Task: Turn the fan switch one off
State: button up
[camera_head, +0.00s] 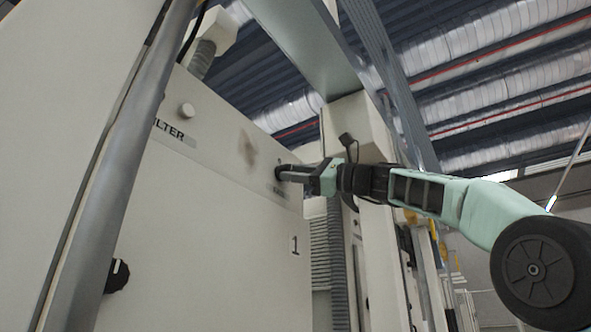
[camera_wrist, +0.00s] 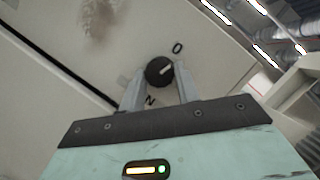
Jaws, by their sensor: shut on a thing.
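The fan switch is a round black knob (camera_wrist: 157,72) on a cream cabinet panel. In the wrist view its pale pointer mark aims up and right, towards the "0" mark; an "N" shows below it. My gripper (camera_wrist: 160,88) has its two grey fingers on either side of the knob and is shut on it. In the head view my gripper (camera_head: 285,173) reaches the panel's upper right from the right, and its fingers hide most of the knob. A label beneath the knob is too small to read.
The cream cabinet (camera_head: 215,230) carries a large "1", a "FILTER" label, a pale round button (camera_head: 187,110) and another black knob (camera_head: 118,276) at lower left. A grey pole (camera_head: 125,165) stands left. A ribbed hose (camera_head: 336,260) hangs right of the cabinet.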

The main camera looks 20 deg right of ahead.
jog(key=shift+r+n+g+p, duration=0.1)
jog(key=shift+n+g+p, duration=0.65)
jog(key=shift+n, duration=1.15)
jog(key=o, duration=1)
jog(key=b+v, duration=0.3)
jog(key=v, duration=0.5)
jog(key=b+v, duration=0.3)
jog(key=v, duration=0.6)
jog(key=shift+s+d+r, duration=0.1)
jog(key=shift+d+r, duration=0.1)
jog(key=shift+d, duration=0.05)
